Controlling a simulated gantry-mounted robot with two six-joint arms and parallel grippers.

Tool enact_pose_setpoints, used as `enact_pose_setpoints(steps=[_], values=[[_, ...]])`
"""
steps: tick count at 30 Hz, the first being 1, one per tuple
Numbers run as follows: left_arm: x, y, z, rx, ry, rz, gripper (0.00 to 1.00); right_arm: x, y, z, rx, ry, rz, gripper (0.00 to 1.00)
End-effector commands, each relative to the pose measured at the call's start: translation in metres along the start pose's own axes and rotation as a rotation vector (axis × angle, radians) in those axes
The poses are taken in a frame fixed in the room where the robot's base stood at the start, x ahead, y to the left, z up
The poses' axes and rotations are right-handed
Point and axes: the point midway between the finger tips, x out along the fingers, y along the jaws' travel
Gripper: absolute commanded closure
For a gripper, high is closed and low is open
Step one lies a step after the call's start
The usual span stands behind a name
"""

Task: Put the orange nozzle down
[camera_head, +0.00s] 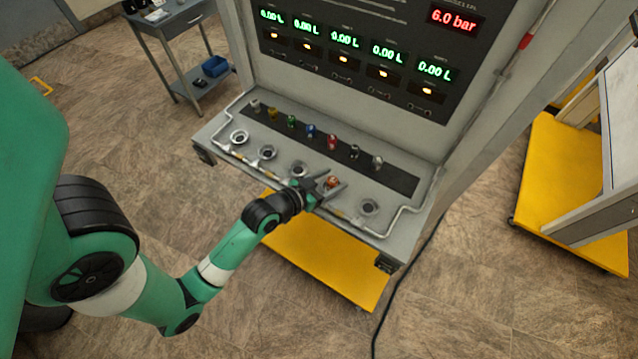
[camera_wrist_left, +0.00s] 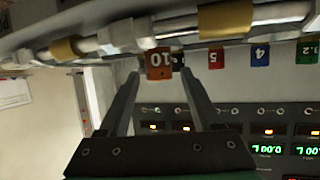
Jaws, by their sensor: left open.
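The orange nozzle (camera_head: 332,183) is at the front row of round ports on the trainer's shelf, between two bare ports. In the left wrist view its orange tag (camera_wrist_left: 159,65), marked 10, shows upside down between the fingertips. My left gripper (camera_head: 326,187) is open, with its fingers on either side of the nozzle; the same gripper in the wrist view (camera_wrist_left: 160,85) shows a gap between the fingers. Whether the nozzle is seated in a port is hidden by the gripper. My right gripper is not in view.
Several other coloured nozzles, such as the red one (camera_head: 332,142), stand in a dark strip (camera_head: 400,181) behind the ports. A bare port (camera_head: 369,207) lies right of the gripper. A pipe (camera_head: 408,209) edges the shelf. The display panel (camera_head: 345,55) rises behind.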

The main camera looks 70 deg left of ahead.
Motion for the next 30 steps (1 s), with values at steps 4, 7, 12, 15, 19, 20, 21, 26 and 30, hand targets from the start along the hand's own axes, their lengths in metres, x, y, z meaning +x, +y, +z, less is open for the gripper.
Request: enact_pose_setpoints(steps=[4, 7, 12, 15, 19, 20, 21, 26, 30], values=[[-0.031, 0.0, -0.001, -0.003, -0.003, -0.001, 0.34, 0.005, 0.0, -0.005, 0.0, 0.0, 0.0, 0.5], [-0.057, 0.0, -0.001, -0.002, -0.004, -0.001, 0.34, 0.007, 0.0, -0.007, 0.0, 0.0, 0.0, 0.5], [-0.093, -0.001, 0.001, -0.002, -0.004, -0.003, 0.34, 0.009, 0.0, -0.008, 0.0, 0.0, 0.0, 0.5], [-0.106, -0.001, 0.001, -0.002, -0.003, -0.001, 0.34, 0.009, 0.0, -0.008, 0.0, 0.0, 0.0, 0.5], [-0.113, 0.0, 0.0, -0.001, -0.001, -0.001, 0.34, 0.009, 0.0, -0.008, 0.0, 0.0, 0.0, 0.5], [-0.114, 0.0, 0.0, -0.001, -0.001, 0.0, 0.34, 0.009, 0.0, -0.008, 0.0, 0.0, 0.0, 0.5], [-0.114, 0.0, 0.0, 0.0, -0.001, 0.0, 0.34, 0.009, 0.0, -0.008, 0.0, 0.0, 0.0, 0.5], [-0.113, 0.0, 0.0, 0.0, -0.001, 0.0, 0.34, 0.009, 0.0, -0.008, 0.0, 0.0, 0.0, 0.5], [-0.111, 0.001, -0.003, 0.002, 0.007, 0.003, 0.34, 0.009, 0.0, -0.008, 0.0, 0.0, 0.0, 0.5]])
